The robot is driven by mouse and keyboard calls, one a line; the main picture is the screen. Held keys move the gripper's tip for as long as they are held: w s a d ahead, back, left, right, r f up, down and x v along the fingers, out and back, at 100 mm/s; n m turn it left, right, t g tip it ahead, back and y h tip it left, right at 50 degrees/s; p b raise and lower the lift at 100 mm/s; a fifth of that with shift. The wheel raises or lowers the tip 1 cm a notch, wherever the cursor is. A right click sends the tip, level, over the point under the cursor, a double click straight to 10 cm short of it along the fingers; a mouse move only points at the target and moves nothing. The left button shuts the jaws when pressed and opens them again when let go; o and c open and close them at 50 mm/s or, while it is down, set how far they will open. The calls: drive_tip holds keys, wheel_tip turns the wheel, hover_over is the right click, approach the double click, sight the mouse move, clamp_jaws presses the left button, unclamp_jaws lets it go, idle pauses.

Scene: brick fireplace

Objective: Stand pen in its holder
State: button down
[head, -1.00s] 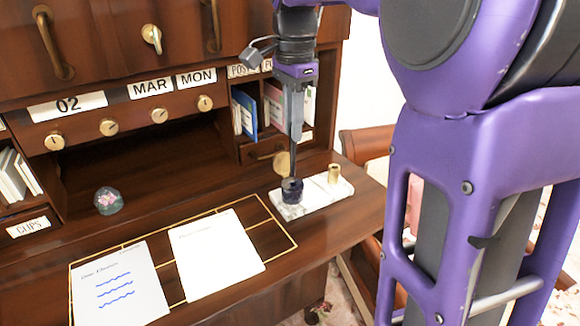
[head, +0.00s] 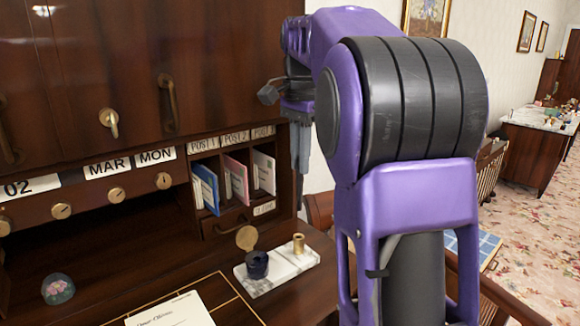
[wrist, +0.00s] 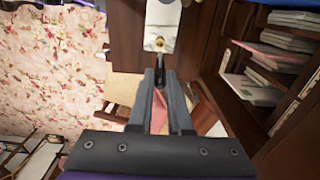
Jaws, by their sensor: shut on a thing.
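My gripper (head: 300,170) is shut on a thin dark pen (head: 299,195), which points down, roughly upright, in the head view. In the wrist view the pen (wrist: 158,66) sticks out between the fingertips (wrist: 160,80). The likely holder is a small brass cylinder (head: 299,244) on a white marble base (head: 280,274). The pen is above it and apart from it in the head view. In the wrist view the brass holder (wrist: 158,44) shows just beyond the pen's tip; the exact alignment is hard to tell.
Post slots with envelopes (head: 236,180) stand behind. A glass paperweight (head: 58,289) and paper (head: 170,312) lie left.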

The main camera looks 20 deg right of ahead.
drive_tip(key=b, duration=0.4)
hover_over(299, 210)
drive_tip(key=shift+w+d+f, duration=0.1)
drive_tip(key=shift+f, duration=1.35)
drive_tip(key=shift+w+f, duration=0.1)
drive_tip(key=shift+f, duration=1.3)
drive_tip(key=shift+p, duration=1.05)
drive_tip(key=shift+f+b, duration=1.6)
drive_tip(key=shift+f, duration=1.05)
drive_tip(key=c, duration=0.8)
unclamp_jaws()
drive_tip(key=shift+o, duration=0.2)
wheel_tip(299, 210, up, 18)
drive_tip(key=p, duration=0.5)
drive_tip(key=shift+f, duration=0.25)
